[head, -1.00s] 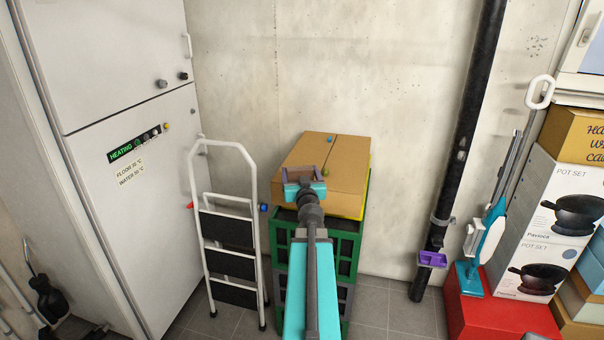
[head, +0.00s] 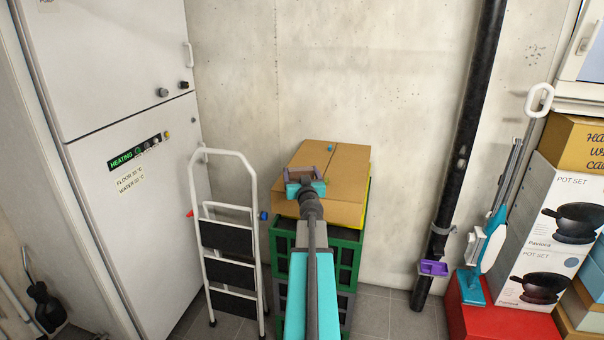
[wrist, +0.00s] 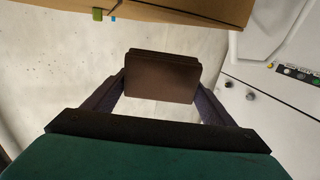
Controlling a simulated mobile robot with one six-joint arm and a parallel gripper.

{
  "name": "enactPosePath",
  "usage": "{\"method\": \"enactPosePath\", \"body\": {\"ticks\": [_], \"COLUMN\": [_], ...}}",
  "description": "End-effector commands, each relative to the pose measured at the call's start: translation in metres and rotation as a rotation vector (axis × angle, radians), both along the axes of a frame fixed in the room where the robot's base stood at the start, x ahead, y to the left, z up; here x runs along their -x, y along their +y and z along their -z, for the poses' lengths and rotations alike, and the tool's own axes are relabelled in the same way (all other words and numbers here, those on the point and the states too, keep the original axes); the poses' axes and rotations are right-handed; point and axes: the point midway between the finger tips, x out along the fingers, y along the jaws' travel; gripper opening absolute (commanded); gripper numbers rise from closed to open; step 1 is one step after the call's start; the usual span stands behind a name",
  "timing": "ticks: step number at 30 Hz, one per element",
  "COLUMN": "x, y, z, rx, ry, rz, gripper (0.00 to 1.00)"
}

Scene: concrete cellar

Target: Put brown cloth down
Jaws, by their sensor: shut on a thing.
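My gripper (head: 304,178) is in front of and above the near left part of a closed cardboard box (head: 345,180) in the head view. In the wrist view my gripper (wrist: 161,82) has its two fingers on either side of the brown cloth (wrist: 161,70), a folded, flat, dark brown pad. The fingers are shut on its side edges. The cloth is held in the air, with pale wall behind it. In the head view the cloth is small and hard to tell from the fingers. Whether it touches the box cannot be told.
The cardboard box rests on a green crate (head: 347,250). A white step ladder (head: 255,210) stands left of it, beside a white heating cabinet (head: 150,200). To the right are a black pipe (head: 465,130) and a red box (head: 490,312).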

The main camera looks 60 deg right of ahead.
Motion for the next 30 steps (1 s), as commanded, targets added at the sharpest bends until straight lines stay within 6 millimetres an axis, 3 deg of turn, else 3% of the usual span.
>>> {"method": "enactPosePath", "body": {"ticks": [18, 30], "x": [-0.034, -0.039], "y": [-0.058, -0.066], "z": [0.006, 0.007], "rx": [0.000, -0.001], "ry": [0.000, -0.001], "rz": [0.000, 0.000], "gripper": [0.53, 0.53]}}
